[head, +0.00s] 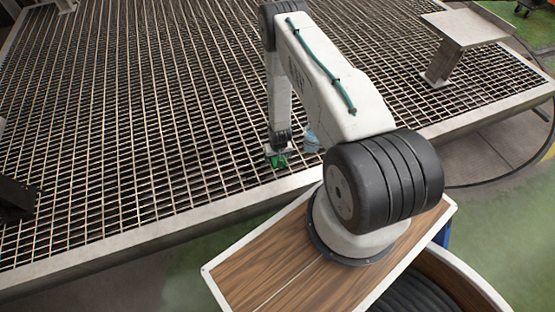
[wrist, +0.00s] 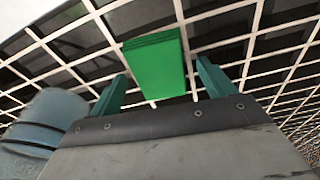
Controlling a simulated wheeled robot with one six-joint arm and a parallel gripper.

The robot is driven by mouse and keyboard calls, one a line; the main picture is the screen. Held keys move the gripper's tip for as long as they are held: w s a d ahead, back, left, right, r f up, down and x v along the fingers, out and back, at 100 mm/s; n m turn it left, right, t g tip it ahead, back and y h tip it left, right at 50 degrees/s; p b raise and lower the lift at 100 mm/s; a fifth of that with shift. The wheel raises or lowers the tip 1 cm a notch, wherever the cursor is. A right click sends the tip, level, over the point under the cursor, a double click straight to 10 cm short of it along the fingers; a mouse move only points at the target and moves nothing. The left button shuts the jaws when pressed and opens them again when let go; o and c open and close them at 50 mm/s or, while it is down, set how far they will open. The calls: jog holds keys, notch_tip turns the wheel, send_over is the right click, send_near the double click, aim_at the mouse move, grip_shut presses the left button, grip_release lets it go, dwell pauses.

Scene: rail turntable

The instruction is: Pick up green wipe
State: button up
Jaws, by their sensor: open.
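The green wipe (wrist: 155,65) looks like a flat, folded green block lying on the metal grating in the wrist view. In the head view it is a small green patch (head: 279,161) below the end of my arm, partly hidden. My gripper (wrist: 161,72) is open, with one teal finger to each side of the wipe in the picture. The wipe extends up past the fingertips, and its lower end shows between the fingers. A gap shows on both sides. I cannot tell how far the fingers are from the grating.
A blue-grey round object (wrist: 45,120) is close to the left of my gripper; it also shows in the head view (head: 312,141). The grating (head: 110,120) is wide and mostly clear, with a raised metal rim (head: 120,240). A grey plate on a post (head: 465,28) stands far right.

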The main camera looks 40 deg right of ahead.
aim_at(277, 158)
jog(key=c, duration=1.1)
jog(key=shift+o, duration=0.2)
jog(key=shift+r, duration=0.2)
jog(key=shift+r, duration=0.65)
notch_tip(277, 158, up, 2)
jog(key=shift+s+r, duration=0.1)
jog(key=s+a, duration=0.1)
jog(key=s, duration=0.4)
jog(key=s+a, duration=0.1)
jog(key=s, duration=0.4)
jog(key=s+a+r, duration=0.1)
jog(key=s+a, duration=0.1)
jog(key=s, duration=0.3)
jog(key=shift+s+a+r, duration=0.1)
